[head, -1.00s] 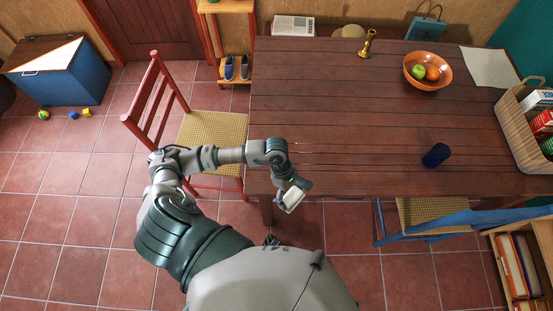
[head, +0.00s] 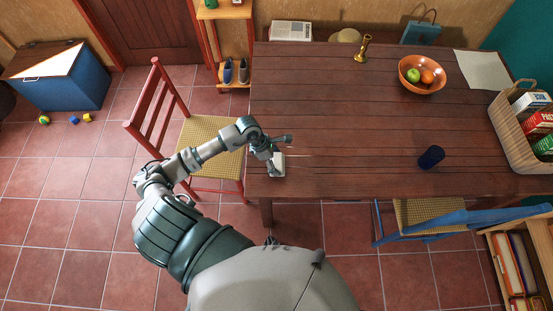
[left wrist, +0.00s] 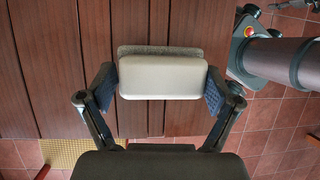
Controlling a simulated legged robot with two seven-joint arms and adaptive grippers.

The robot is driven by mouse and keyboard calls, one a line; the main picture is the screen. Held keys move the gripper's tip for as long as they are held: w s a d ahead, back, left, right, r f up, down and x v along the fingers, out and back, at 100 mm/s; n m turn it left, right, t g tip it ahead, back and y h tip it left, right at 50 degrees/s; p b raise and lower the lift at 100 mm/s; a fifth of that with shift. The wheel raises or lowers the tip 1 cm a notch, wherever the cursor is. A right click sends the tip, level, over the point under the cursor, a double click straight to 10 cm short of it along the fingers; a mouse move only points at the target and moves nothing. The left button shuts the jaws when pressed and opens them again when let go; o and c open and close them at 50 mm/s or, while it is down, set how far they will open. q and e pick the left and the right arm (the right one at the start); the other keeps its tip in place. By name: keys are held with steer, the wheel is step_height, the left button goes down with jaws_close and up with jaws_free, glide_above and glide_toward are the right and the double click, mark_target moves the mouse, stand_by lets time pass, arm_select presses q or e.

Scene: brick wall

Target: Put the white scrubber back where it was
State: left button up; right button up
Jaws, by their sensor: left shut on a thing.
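The white scrubber (head: 278,166) is at the front left edge of the dark wooden table (head: 330,120). In the left wrist view the scrubber (left wrist: 160,76) is a pale rounded block with a grey rough layer along its far side. My left gripper (head: 275,157) is shut on it, with one finger at each short end in the left wrist view. The scrubber is over the tabletop or touching it; I cannot tell which. My right gripper is in no view.
An orange fruit bowl (head: 422,86), a brass candlestick (head: 363,48) and a wicker basket (head: 510,132) are farther off. A red chair (head: 163,110) stands left of the table. The table's middle is clear.

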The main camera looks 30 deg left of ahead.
mark_target(277, 160)
arm_select(q)
steer(key=shift+w+a+f, duration=0.1)
steer(key=shift+w+a, duration=0.15)
steer(key=shift+w, duration=0.3)
steer(key=shift+w+a, duration=0.2)
steer(key=shift+w, duration=0.3)
steer(key=shift+w+f, duration=0.1)
steer(key=shift+f, duration=0.05)
step_height(277, 160, down, 3)
steer(key=shift+d+f, duration=0.1)
steer(key=o, duration=0.7)
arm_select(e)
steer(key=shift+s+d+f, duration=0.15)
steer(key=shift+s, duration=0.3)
arm_select(q)
steer(key=v, duration=1.2)
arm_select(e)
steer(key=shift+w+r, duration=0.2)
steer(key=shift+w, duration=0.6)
